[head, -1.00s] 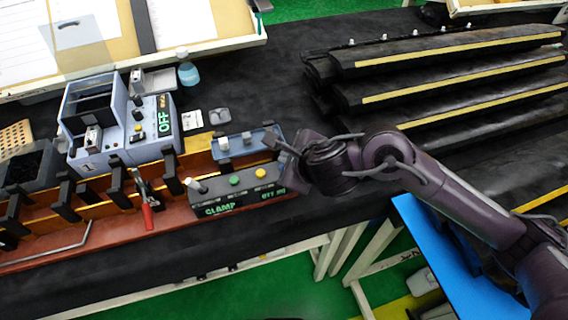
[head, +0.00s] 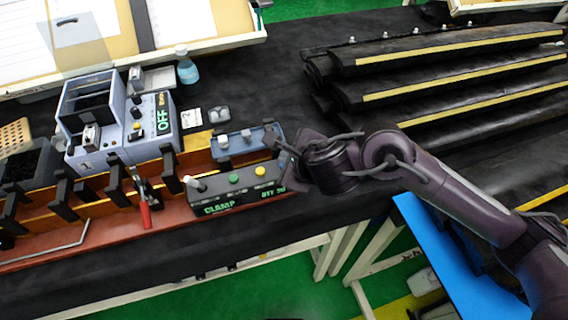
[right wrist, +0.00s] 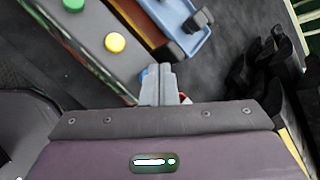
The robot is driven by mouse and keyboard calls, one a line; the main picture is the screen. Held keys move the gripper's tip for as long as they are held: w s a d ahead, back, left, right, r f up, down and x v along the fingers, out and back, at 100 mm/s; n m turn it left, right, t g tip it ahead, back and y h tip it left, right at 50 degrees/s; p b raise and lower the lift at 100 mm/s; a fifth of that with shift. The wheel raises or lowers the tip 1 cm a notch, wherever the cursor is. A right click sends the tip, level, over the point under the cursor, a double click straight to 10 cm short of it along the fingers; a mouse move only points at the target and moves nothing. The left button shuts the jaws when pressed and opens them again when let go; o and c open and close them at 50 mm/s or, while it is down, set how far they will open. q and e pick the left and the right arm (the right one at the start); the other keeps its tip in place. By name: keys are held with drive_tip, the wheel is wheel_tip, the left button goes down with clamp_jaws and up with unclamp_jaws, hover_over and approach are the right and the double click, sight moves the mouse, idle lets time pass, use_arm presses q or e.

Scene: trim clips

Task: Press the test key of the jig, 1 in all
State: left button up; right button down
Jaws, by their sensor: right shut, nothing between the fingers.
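The jig's black control box (head: 235,190) sits at the right end of a red-brown rail (head: 180,212) with black clamps. On its top are a white-tipped lever (head: 188,181), a green button (head: 234,178) and a yellow button (head: 260,170). Its front display reads CLAMP in green, with smaller text at the right. In the right wrist view the yellow button (right wrist: 115,42) and green button (right wrist: 73,4) show at upper left. My right gripper (right wrist: 158,82) is shut and empty, beside the box's end, apart from both buttons. It also shows in the head view (head: 279,144). My left gripper is out of view.
A blue tray (head: 246,144) lies behind the control box. A blue-grey unit (head: 145,150) showing OFF stands to the left. A red-handled clamp (head: 145,212) stands on the rail. Long black trim strips (head: 450,75) fill the right. Bare black table lies behind the tray.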

drive_tip(key=shift+f+b, duration=0.5)
drive_tip(key=shift+f, duration=0.05)
idle(0.8)
drive_tip(key=shift+r, duration=0.15)
drive_tip(key=shift+r+p, duration=0.7)
drive_tip(key=shift+r, duration=0.05)
wheel_tip(320, 180, up, 5)
drive_tip(key=p, duration=0.4)
idle(0.4)
idle(0.5)
